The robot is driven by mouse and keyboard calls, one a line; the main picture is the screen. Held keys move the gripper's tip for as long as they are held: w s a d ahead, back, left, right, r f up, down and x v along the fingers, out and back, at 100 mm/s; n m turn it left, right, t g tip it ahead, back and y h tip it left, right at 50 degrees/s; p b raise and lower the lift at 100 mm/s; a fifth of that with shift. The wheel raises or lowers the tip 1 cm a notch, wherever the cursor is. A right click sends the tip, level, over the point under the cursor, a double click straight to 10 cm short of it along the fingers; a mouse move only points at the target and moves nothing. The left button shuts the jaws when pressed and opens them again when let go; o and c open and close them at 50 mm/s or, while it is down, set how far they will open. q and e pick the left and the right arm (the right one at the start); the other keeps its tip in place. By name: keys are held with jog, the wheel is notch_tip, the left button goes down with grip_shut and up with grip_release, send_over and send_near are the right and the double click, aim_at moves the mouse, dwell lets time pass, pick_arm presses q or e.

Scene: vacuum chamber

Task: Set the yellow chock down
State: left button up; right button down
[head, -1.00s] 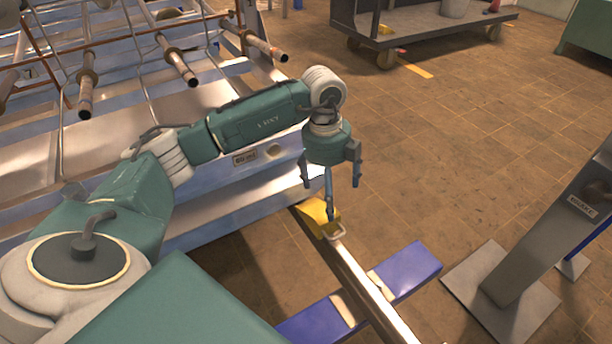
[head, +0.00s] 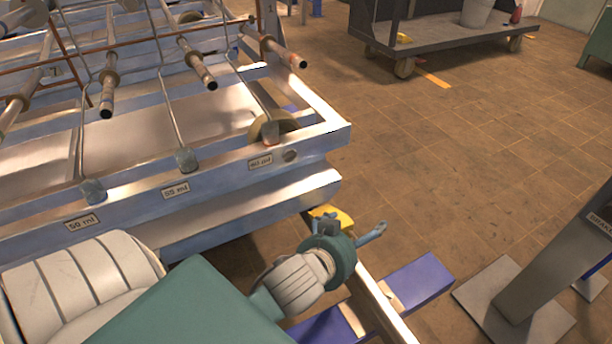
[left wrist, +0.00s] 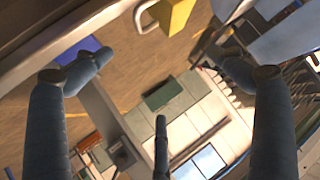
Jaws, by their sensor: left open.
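The yellow chock (head: 335,216) sits at the far end of the metal rail (head: 378,300), just below the corner of the steel frame. My left gripper partly hides it in the head view. In the left wrist view the chock (left wrist: 174,14) shows at the top edge, with its pale handle (left wrist: 146,22) beside it. My left gripper (head: 350,229) is open, with its fingers spread and nothing between them. Its fingers also stand wide apart in the left wrist view (left wrist: 160,85). The chock is outside them there. My right gripper is not in view.
The steel frame (head: 225,178) with pipes and rods fills the left. A grey post on a plate (head: 500,300) stands at the right. A cart (head: 440,40) stands at the back. The brown floor between is clear.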

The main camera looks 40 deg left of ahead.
pick_arm(q)
jog(key=s+f+g, duration=0.3)
jog(key=s+f, duration=0.2)
jog(key=s, duration=0.4)
jog(key=s+d+f+g+h, duration=0.1)
jog(key=s+f+g, duration=0.3)
jog(key=s, duration=0.6)
jog(key=shift+d+f+m+g, duration=0.3)
jog(key=shift+f, duration=0.45)
jog(key=shift+s, duration=0.1)
